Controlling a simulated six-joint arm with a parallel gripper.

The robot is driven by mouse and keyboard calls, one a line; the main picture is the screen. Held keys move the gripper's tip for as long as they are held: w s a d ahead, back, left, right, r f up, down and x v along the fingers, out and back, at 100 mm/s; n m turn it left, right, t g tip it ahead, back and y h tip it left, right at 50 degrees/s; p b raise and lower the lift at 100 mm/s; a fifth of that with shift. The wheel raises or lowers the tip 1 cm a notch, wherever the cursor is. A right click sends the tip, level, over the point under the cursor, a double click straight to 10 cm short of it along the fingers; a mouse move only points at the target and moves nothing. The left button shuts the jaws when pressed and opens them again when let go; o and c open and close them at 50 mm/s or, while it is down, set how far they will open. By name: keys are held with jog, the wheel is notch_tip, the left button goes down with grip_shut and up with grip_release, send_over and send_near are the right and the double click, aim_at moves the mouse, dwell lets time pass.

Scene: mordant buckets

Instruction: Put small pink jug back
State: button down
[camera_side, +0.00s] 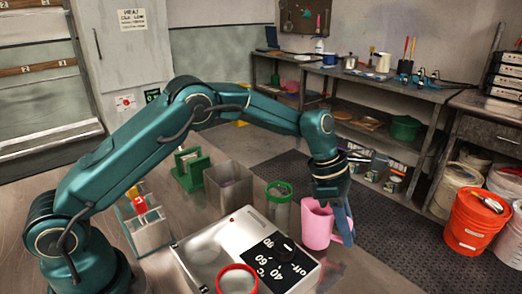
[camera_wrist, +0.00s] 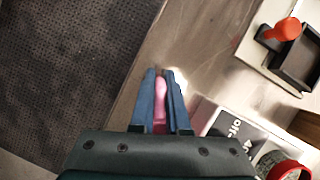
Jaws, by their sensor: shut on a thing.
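The small pink jug (camera_side: 315,226) is upright at the near right edge of the table, beside the white heater box. My gripper (camera_side: 345,220) points down at the jug's right side, shut on its handle. In the wrist view, pink (camera_wrist: 160,98) shows between the two blue fingers (camera_wrist: 162,85); the jug's body is mostly hidden there. I cannot tell whether the jug's base touches the table.
The white heater box (camera_side: 205,253) with a black dial panel and a red-rimmed vessel (camera_side: 237,281) stands left of the jug. A green-rimmed clear jar (camera_side: 278,208) and a clear square container (camera_side: 229,186) stand behind. Dark floor matting (camera_wrist: 65,65) lies beyond the table edge.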

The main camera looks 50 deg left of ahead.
jog(key=shift+f, duration=0.6)
jog(key=shift+f, duration=0.1)
jog(key=c, duration=0.9)
grip_release()
jog(key=v, duration=1.2)
jog(key=s+a+r+m+t+y, duration=0.2)
jog(key=s+a+r+m, duration=0.3)
jog(key=s+m, duration=0.5)
jog(key=s+a+f+m, duration=0.1)
jog(key=s+m, duration=0.3)
jog(key=s+a+f+m+t+y, duration=0.1)
jog(key=s+m, duration=0.3)
jog(key=s+a+f+m+y, duration=0.1)
jog(key=s+a+m, duration=0.1)
jog(key=s+m, duration=0.2)
jog(key=shift+s+m+t, duration=0.25)
jog(key=shift+m+t, duration=0.05)
jog(key=shift+t, duration=0.1)
